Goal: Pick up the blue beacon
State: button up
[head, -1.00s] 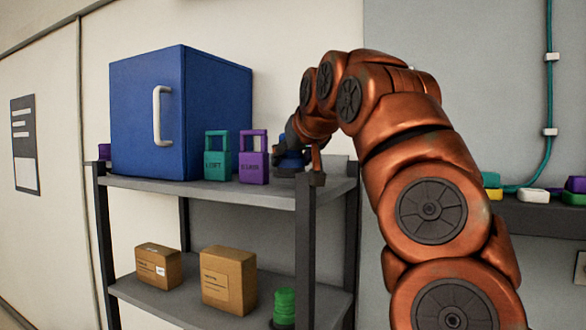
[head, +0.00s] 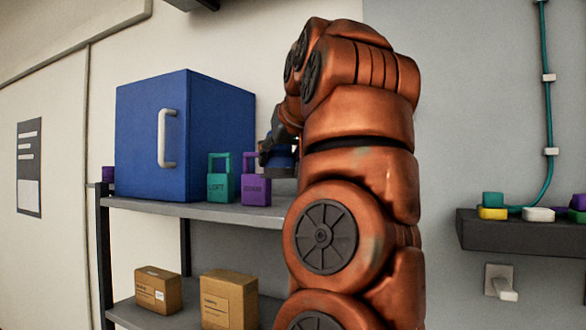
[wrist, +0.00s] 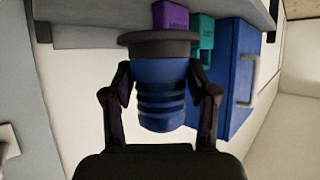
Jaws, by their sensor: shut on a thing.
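The blue beacon (wrist: 160,90) has a ribbed blue body and a wide dark grey base. In the wrist view it sits between the two fingers of my gripper (wrist: 160,80), which is shut on it. The base points away from my palm. In the head view the beacon (head: 281,160) is partly hidden by my arm, near the upper shelf's right end, and it looks raised above the shelf (head: 215,211).
Left of the beacon stand a purple padlock (head: 256,190), a teal padlock (head: 221,187) and a big blue cabinet (head: 165,140). Cardboard boxes (head: 229,300) are on the lower shelf. A dark wall ledge (head: 510,232) holds small coloured blocks at right.

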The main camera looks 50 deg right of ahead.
jog(key=s+a+b, duration=0.2)
jog(key=s+a, duration=0.2)
jog(key=a, duration=0.9)
jog(key=w+a+f, duration=0.1)
jog(key=w, duration=0.6)
jog(key=shift+w, duration=0.4)
jog(key=shift+w+a+f, duration=0.1)
jog(key=shift+w+f, duration=0.05)
jog(key=shift+w, duration=0.05)
jog(key=shift+w+a+f+y, duration=0.15)
jog(key=shift+w, duration=0.2)
jog(key=shift+w+a+f+y, duration=0.15)
jog(key=shift+w, duration=0.2)
jog(key=shift+w+r+n, duration=0.1)
jog(key=shift+w+n, duration=0.2)
jog(key=shift+w+a, duration=0.1)
jog(key=shift+w, duration=0.05)
jog(key=shift+w+f, duration=0.2)
jog(key=shift+w, duration=0.3)
